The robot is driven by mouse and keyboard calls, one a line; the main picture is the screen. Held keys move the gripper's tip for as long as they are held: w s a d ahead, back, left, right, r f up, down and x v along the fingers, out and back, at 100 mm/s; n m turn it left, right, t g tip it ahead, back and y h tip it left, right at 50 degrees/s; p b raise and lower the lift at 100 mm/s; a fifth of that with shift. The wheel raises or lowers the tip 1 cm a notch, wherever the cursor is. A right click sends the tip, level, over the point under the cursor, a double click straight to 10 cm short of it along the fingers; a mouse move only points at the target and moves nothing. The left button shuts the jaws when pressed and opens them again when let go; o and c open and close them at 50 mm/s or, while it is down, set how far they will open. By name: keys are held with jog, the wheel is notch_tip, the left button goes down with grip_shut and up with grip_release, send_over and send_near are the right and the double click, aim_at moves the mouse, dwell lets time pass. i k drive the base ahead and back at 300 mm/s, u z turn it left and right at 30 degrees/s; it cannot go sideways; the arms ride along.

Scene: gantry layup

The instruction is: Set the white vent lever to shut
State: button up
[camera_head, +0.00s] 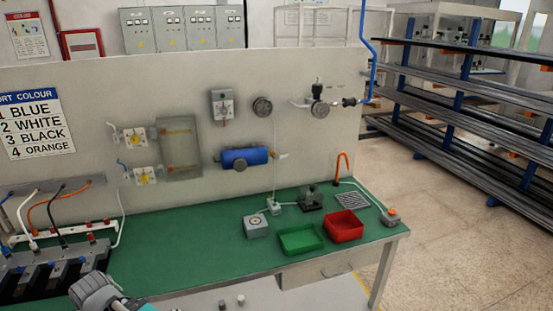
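A small white lever (282,156) shows at the right end of the blue tank (244,157) on the grey back panel. It seems to be the vent lever, and it points to the right. It is too small for me to read its shut and open marks. My gripper (92,288) is at the bottom left, low in front of the green bench, far from the lever. Its fingers are seen from behind and partly cut off, so I cannot tell whether they are open or shut.
The green bench top (190,235) carries a green tray (301,239), a red tray (344,226) and a small grey gauge box (256,226). Black units with cables (55,265) stand at the left. An orange hook (345,165) rises at the right. The middle bench is clear.

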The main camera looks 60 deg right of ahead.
aim_at(274, 158)
jog(key=z, duration=0.05)
jog(key=k, duration=1.35)
jog(key=z, duration=1.3)
jog(key=i, duration=1)
jog(key=z, duration=0.05)
